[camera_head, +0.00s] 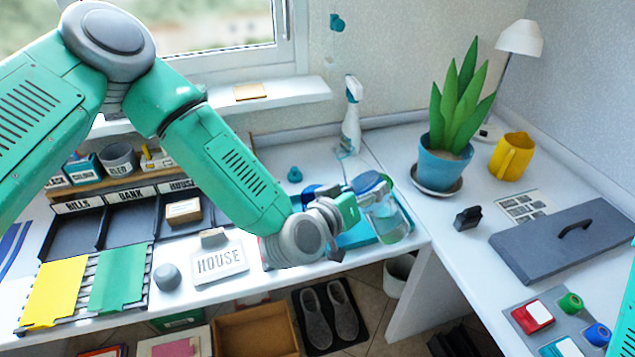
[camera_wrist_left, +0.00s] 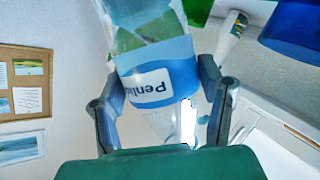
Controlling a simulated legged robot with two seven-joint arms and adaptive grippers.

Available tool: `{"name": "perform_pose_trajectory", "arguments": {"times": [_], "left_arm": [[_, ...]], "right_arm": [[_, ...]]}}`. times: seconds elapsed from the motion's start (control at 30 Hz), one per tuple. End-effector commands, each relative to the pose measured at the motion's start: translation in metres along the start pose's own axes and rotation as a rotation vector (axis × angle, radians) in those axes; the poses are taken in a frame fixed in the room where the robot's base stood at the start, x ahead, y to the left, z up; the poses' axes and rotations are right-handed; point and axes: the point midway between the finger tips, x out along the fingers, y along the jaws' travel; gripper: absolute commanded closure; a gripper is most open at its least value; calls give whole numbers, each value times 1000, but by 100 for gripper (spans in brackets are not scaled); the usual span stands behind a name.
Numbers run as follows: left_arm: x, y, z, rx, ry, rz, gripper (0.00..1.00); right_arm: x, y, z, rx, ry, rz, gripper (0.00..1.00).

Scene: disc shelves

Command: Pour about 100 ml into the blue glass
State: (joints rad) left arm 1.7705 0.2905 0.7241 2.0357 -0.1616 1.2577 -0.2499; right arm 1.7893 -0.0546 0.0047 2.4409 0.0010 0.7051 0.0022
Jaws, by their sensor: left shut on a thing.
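My left gripper (camera_head: 358,207) is shut on a clear bottle (camera_head: 390,224) with a blue band. The bottle leans in the head view, over the teal tray (camera_head: 350,238). In the left wrist view the bottle's blue label (camera_wrist_left: 160,83) sits between the fingers of my left gripper (camera_wrist_left: 160,95), its lettering upside down. A blue thing (camera_head: 312,191), likely the blue glass, is partly hidden behind my left arm. A blue shape (camera_wrist_left: 295,32) also shows in the left wrist view's upper right corner. Any liquid level in the glass cannot be seen. My right gripper is out of view.
A white spray bottle (camera_head: 351,120) stands behind the tray. A potted plant (camera_head: 444,163) and yellow pitcher (camera_head: 511,156) stand to the right. The desk edge drops off in front.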

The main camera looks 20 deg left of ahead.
Motion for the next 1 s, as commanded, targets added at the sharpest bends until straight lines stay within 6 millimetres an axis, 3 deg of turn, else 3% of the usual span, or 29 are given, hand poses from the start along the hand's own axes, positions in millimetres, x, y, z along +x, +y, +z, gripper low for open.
{"name": "perform_pose_trajectory", "arguments": {"times": [0.1,0.5,1.0], "left_arm": [[-1,9,-6,95,-4,-26,89],[-1,11,-10,447,-24,-153,89],[0,4,-6,603,-34,-214,89]], "right_arm": [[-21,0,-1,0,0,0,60],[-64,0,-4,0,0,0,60],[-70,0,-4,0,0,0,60]]}}
